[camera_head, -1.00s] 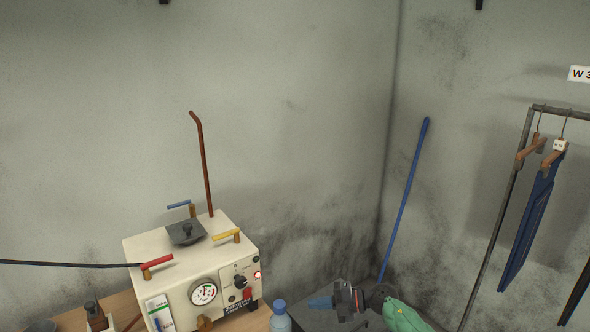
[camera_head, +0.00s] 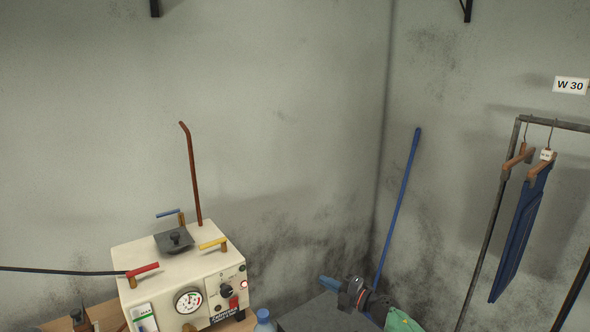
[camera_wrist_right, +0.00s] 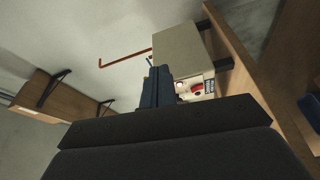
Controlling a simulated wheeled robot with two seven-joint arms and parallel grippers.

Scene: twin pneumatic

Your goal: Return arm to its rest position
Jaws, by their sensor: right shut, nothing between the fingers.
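My right gripper (camera_head: 328,283) shows at the bottom of the head view, right of the cream machine, its blue fingers pointing left. In the right wrist view its dark blue fingers (camera_wrist_right: 156,86) are closed together and hold nothing. The fingers point toward the machine (camera_wrist_right: 182,50) and overlap part of it there, apparently with space between. In the head view the machine (camera_head: 165,262) has a gauge, a red handle, a yellow handle, a blue handle and a brown bent pipe. My left gripper is not in view.
A blue pole (camera_head: 398,205) leans in the corner. A clothes rack (camera_head: 492,225) with blue garments (camera_head: 521,235) stands at the right.

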